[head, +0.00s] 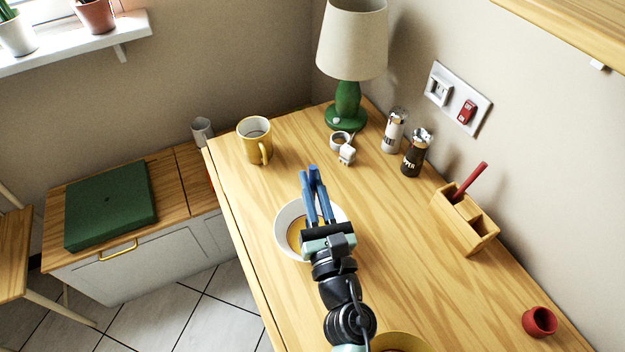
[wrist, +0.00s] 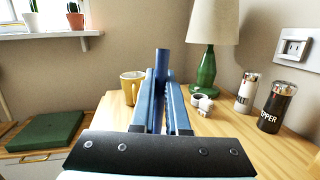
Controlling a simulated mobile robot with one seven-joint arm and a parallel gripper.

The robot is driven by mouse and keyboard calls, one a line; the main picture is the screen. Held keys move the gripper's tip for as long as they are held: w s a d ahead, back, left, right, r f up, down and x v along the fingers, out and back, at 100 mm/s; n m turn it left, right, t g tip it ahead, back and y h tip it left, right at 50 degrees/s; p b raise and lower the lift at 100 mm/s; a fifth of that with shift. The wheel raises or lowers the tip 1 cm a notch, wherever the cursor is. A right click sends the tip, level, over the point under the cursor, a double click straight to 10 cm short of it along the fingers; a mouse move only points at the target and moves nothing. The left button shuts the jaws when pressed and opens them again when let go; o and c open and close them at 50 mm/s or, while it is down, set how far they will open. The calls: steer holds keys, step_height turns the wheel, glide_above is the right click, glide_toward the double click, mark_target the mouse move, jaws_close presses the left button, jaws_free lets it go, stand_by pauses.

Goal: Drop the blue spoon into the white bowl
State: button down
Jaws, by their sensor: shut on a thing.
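My gripper (head: 318,192) has blue fingers and reaches over the white bowl (head: 283,232) on the wooden counter. Its fingers are shut on the blue spoon (wrist: 162,62), whose round blue end stands up between the fingertips in the wrist view. The gripper also shows there (wrist: 164,100). The fingers and spoon are close in colour, so the spoon is hard to pick out in the head view, and its lower part is hidden. The bowl is partly covered by my gripper; its inside shows some yellow. I cannot tell how high the spoon is above it.
A yellow mug (head: 254,142), green lamp (head: 348,105), white roll (head: 340,139), and white (head: 394,132) and black (head: 414,155) shakers stand beyond the bowl. A wooden holder (head: 465,225) with a red stick and a red cup (head: 539,321) are right. Bare counter lies between.

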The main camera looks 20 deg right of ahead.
steer(key=shift+s+f+b, duration=0.1)
steer(key=shift+f+b, duration=0.2)
steer(key=shift+f, duration=0.25)
steer(key=c, duration=0.8)
jaws_free()
steer(key=shift+c, duration=0.2)
steer(key=shift+s, duration=0.1)
steer(key=s+f+b, duration=0.2)
steer(key=s+b, duration=0.1)
steer(key=s, duration=0.9)
steer(key=shift+s+a+b, duration=0.2)
steer(key=shift+s+b, duration=0.1)
steer(key=shift+b, duration=0.05)
